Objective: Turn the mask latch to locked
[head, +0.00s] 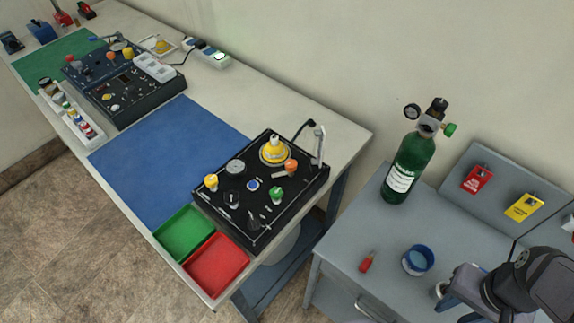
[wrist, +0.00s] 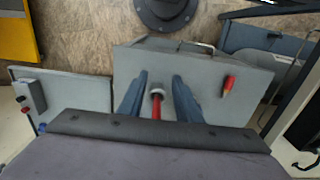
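The black trainer panel (head: 225,218) lies on the bench, with a gauge (head: 235,167), a yellow domed fitting (head: 275,151), and yellow, orange and green knobs. A dark lever-like part (head: 255,222) sits near its front edge. I cannot tell which part is the mask latch, nor its position. My gripper (head: 457,306) is at the lower right, over the grey side table, well away from the panel. In the wrist view my gripper (wrist: 160,88) has its blue fingers apart.
The grey side table (head: 345,235) carries a green oxygen cylinder (head: 410,168), a blue cup (head: 418,260), and a red-handled tool (head: 367,262). Red (head: 476,179) and yellow (head: 524,206) tags hang behind. The blue mat (head: 165,158) is clear.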

